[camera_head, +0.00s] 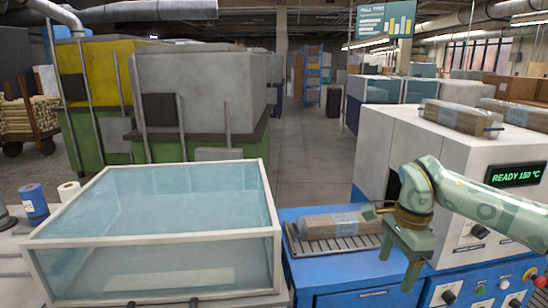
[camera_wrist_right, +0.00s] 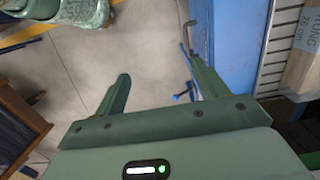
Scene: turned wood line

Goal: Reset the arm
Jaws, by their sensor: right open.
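My right gripper (camera_head: 398,268) hangs from my green right arm, which comes in from the right in the head view. Its fingers point down, in front of the white machine and beside the blue roller stand. In the right wrist view the gripper (camera_wrist_right: 158,68) has its two fingers spread apart with nothing between them, above the grey floor. A wrapped wood bundle (camera_head: 335,224) lies on the roller bed, apart from the fingers; part of it shows at the right of the wrist view (camera_wrist_right: 303,60). My left gripper is not in view.
A white machine (camera_head: 440,140) reads "READY 150 °C" and carries a wrapped bundle (camera_head: 456,117) on top. The roller bed (camera_head: 340,244) sits on a blue stand (camera_head: 350,285). A box with clear panels (camera_head: 160,205) stands left. The aisle floor (camera_head: 305,165) is clear.

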